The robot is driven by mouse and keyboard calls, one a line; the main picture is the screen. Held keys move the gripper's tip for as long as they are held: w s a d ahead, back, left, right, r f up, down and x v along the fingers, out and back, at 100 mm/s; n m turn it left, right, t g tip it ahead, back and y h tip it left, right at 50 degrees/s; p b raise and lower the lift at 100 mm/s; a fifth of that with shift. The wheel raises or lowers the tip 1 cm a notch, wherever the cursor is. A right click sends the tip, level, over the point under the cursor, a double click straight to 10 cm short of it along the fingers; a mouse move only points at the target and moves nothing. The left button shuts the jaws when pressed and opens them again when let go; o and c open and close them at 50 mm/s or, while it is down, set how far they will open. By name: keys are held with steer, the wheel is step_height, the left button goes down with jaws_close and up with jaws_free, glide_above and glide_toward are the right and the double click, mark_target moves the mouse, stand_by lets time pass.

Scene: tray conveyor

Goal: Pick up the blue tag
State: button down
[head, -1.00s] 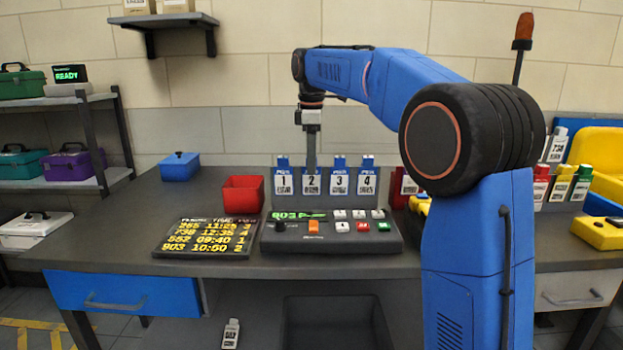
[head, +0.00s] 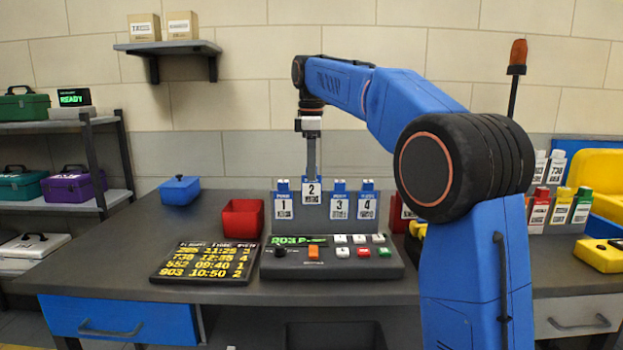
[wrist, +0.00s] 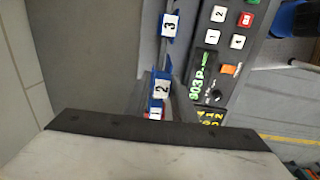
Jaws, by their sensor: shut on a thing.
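My gripper (head: 311,172) is shut on the blue tag numbered 2 (head: 312,191), which has a white label and hangs upright. The tag is raised above its neighbours at the rack (head: 282,224) on the back of the desk. Blue tags 1 (head: 283,206), 3 (head: 339,206) and 4 (head: 367,206) stand lower in the rack. In the wrist view tag 2 (wrist: 160,91) shows close to tag 1 (wrist: 154,113), with tag 3 (wrist: 169,26) further up. The fingertips' contact is too small to see clearly.
A control console (head: 330,266) with buttons and a green display stands in front of the rack. A flight board (head: 205,263), a red bin (head: 243,219) and a blue box (head: 180,190) are to the left. Coloured tags (head: 560,205) stand at the right.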

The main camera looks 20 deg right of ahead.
step_height(320, 180, up, 2)
steer(key=shift+s+r, duration=0.1)
steer(key=shift+r, duration=0.05)
steer(key=s+a, duration=0.3)
steer(key=s, duration=1)
steer(key=shift+s+a, duration=0.25)
steer(key=shift+a, duration=0.1)
step_height(320, 180, up, 6)
steer(key=shift+r, duration=0.2)
stand_by(1.0)
